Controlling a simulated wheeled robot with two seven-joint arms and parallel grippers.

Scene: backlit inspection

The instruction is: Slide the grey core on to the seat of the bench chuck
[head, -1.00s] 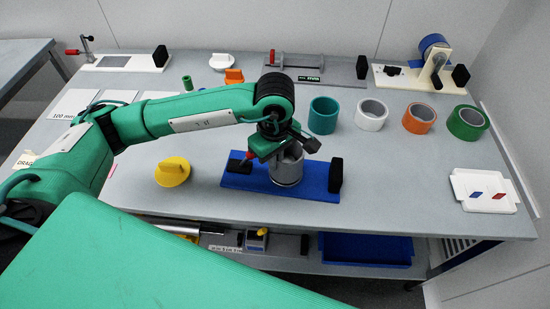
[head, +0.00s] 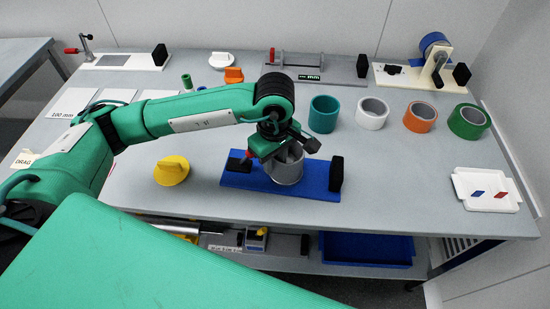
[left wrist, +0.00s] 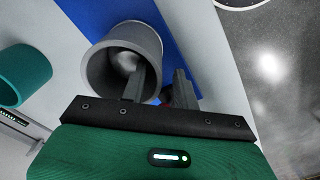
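The grey core (head: 285,174) is a hollow, open-topped cylinder standing upright over the middle of the bench chuck's blue base (head: 314,185). It hides the seat, so I cannot see the contact. My left gripper (head: 284,153) is just above the core. In the left wrist view, the core (left wrist: 96,70) shows its open mouth. One finger of the left gripper (left wrist: 161,86) reaches into the mouth and the other is outside the wall. A gap shows between the fingers, so they look open around the wall. My right gripper is not in view.
The chuck has a black block (head: 336,174) at its right end. A yellow part (head: 172,171) lies left of it. Teal (head: 323,115), white (head: 371,114), orange (head: 420,118) and green (head: 468,122) rings stand behind. A white tray (head: 486,207) lies at right; the bench before it is clear.

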